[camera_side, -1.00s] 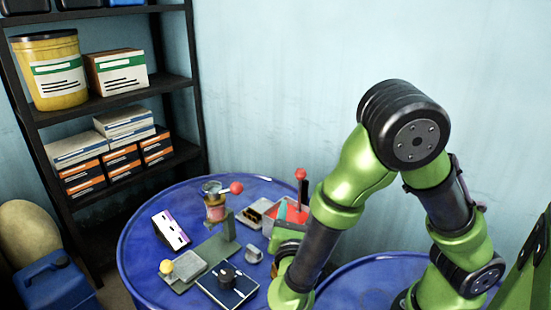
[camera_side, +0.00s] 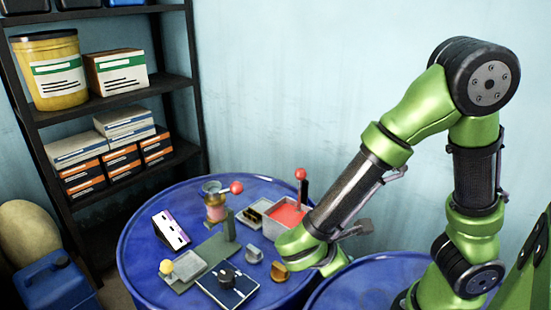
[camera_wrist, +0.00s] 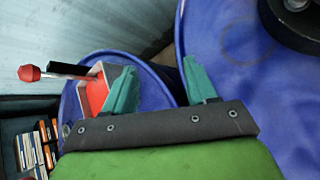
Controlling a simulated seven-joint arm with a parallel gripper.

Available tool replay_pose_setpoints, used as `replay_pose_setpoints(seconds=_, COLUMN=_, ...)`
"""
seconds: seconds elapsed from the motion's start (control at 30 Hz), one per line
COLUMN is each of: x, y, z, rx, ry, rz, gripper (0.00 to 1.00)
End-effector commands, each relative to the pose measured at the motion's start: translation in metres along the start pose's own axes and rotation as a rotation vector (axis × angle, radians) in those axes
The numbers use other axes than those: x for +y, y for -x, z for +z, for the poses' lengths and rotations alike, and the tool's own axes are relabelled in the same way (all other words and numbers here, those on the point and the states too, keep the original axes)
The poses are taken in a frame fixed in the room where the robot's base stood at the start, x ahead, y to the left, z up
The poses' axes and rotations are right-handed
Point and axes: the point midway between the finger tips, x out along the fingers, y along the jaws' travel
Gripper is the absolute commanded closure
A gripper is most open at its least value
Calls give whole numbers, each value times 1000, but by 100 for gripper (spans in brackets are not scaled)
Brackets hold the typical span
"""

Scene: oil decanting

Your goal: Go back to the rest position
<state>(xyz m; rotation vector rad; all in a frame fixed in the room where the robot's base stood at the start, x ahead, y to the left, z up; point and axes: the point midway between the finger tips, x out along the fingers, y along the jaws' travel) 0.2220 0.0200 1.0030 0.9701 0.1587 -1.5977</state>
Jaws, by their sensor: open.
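My gripper (camera_wrist: 160,78) is open in the wrist view, with two teal fingers set apart and nothing between them. The wrist view shows one finger overlapping a light box with a red inside (camera_wrist: 97,90); I cannot tell how far apart they are. In the side view the green end of my arm is over the right part of the blue drum top (camera_side: 145,262), and the fingertips are not clear there. The red-filled box (camera_side: 289,214) with a red-knobbed lever (camera_side: 301,175) stands just behind it.
A stand with a pinkish vessel (camera_side: 216,207), a small tray of dark pieces (camera_side: 254,212), a gold piece (camera_side: 280,271), a grey piece (camera_side: 253,253) and a dark blue pad (camera_side: 240,293) occupy the drum top. A second blue drum (camera_side: 375,272) is at right. Shelves (camera_side: 110,108) stand left.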

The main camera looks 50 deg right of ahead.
Motion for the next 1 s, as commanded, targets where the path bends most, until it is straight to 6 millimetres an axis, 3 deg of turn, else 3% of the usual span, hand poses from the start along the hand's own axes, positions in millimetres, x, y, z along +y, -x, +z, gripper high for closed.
replay_pose_setpoints(seconds=0.1, x=-15, y=16, z=3, rx=210, ry=-334, rz=-293, gripper=43)
replay_pose_setpoints(seconds=0.2, x=-14, y=39, z=3, rx=379, ry=-608, rz=-500, gripper=43)
replay_pose_setpoints(seconds=0.37, x=15, y=80, z=15, rx=648, ry=-1035, rz=-751, gripper=43)
replay_pose_setpoints(seconds=0.5, x=46, y=105, z=42, rx=845, ry=-1322, rz=-860, gripper=43)
replay_pose_setpoints(seconds=0.73, x=68, y=110, z=81, rx=969, ry=-1519, rz=-838, gripper=43)
replay_pose_setpoints(seconds=1.0, x=70, y=108, z=84, rx=965, ry=-1535, rz=-834, gripper=43)
